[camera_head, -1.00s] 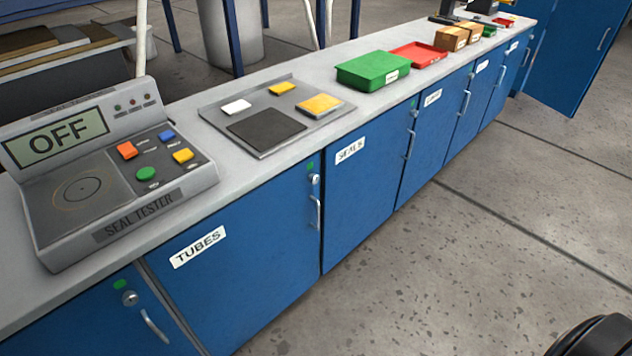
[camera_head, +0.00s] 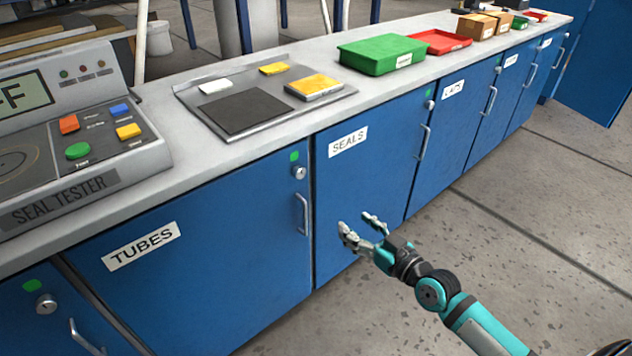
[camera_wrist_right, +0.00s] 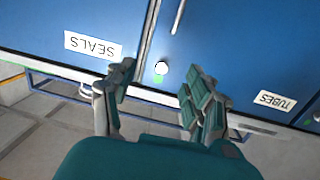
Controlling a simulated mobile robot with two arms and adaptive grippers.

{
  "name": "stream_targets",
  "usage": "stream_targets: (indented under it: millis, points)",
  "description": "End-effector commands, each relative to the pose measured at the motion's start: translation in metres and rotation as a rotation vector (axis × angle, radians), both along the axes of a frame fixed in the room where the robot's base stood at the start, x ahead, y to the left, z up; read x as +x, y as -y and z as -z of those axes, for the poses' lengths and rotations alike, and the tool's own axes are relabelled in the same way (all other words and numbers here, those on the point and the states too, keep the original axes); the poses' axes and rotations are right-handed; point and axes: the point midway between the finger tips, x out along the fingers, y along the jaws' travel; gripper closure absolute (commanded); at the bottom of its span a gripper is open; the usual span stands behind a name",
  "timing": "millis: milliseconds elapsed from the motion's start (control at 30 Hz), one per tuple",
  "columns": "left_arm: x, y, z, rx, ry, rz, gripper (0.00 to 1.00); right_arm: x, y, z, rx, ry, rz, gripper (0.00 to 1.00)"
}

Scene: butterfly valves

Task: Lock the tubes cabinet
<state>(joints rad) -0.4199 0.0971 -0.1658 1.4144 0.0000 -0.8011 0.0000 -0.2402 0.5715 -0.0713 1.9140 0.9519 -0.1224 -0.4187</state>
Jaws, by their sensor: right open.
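The tubes cabinet (camera_head: 210,270) is a blue door with a white TUBES label (camera_head: 141,246), seen closed under the worktop. Its round silver lock (camera_head: 299,172) sits near the door's top right corner, below a green mark (camera_head: 294,156) and above a vertical handle (camera_head: 302,213). My right gripper (camera_head: 356,224) is open and empty, in front of the SEALS door, right of and lower than the lock. In the right wrist view the picture is upside down, and the lock (camera_wrist_right: 161,67) shows between the open fingers (camera_wrist_right: 161,82), apart from them. My left gripper is out of view.
The seal tester (camera_head: 70,140) and a grey tray (camera_head: 262,105) stand on the worktop above. A green bin (camera_head: 382,56) and red tray (camera_head: 436,42) are farther right. The closed SEALS door (camera_head: 365,190) adjoins the tubes door. Floor in front is clear.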

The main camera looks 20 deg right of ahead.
Motion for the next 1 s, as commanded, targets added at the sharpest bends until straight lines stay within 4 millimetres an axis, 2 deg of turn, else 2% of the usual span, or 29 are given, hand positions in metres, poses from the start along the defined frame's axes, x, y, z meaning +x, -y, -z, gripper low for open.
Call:
stream_targets:
  millis: [33,133,267,367,733,1000]
  points:
    - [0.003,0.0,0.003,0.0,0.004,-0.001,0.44,-0.001,-0.008,-0.014,0.009,0.039,-0.025,0.46]
    - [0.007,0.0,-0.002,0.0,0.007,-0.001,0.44,-0.003,-0.016,-0.037,0.023,0.082,-0.052,0.46]
    - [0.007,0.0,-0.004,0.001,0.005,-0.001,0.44,0.003,-0.02,-0.046,0.028,0.096,-0.058,0.46]
    - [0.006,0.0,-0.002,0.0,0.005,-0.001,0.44,0.015,-0.025,-0.047,0.03,0.097,-0.056,0.46]
    - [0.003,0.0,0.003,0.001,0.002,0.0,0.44,0.09,-0.052,-0.046,0.031,0.095,-0.056,0.46]
    - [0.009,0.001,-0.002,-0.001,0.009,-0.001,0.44,0.139,-0.07,-0.044,0.029,0.093,-0.057,0.46]
